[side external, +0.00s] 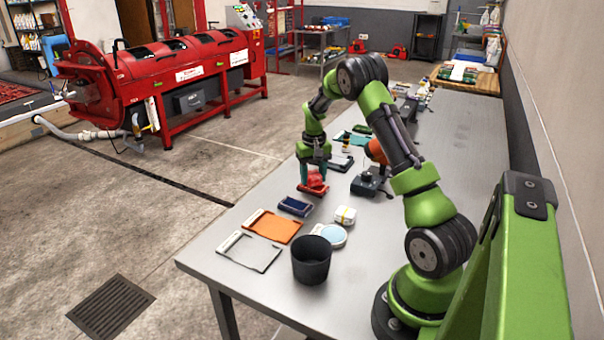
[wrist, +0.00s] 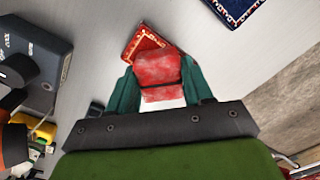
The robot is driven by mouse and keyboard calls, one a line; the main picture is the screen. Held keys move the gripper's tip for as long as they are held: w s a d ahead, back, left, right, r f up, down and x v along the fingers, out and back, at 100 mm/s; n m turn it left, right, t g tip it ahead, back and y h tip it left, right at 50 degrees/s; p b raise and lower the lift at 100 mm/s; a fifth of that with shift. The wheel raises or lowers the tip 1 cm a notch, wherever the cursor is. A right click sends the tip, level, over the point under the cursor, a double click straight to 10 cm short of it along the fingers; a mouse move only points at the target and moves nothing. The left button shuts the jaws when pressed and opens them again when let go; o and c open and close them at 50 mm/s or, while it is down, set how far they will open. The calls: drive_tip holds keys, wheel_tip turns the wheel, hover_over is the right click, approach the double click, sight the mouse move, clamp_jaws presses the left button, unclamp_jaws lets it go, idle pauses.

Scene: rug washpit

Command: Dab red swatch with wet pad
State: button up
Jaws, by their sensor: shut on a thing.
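My gripper (side external: 313,170) points down at the near-left part of the bench. In the wrist view its teal fingers (wrist: 160,90) are shut on a mottled red pad (wrist: 158,70). The red swatch (wrist: 138,42), with a patterned border, lies flat on the bench and shows past the pad's upper left edge. In the side view the red swatch (side external: 304,189) lies right under the gripper. The pad hides most of the swatch in the wrist view. I cannot tell whether the pad touches it.
A dark device (side external: 366,187) is to the right.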

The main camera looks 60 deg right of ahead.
drive_tip(key=shift+f, duration=0.55)
idle(1.0)
drive_tip(key=shift+r, duration=3.55)
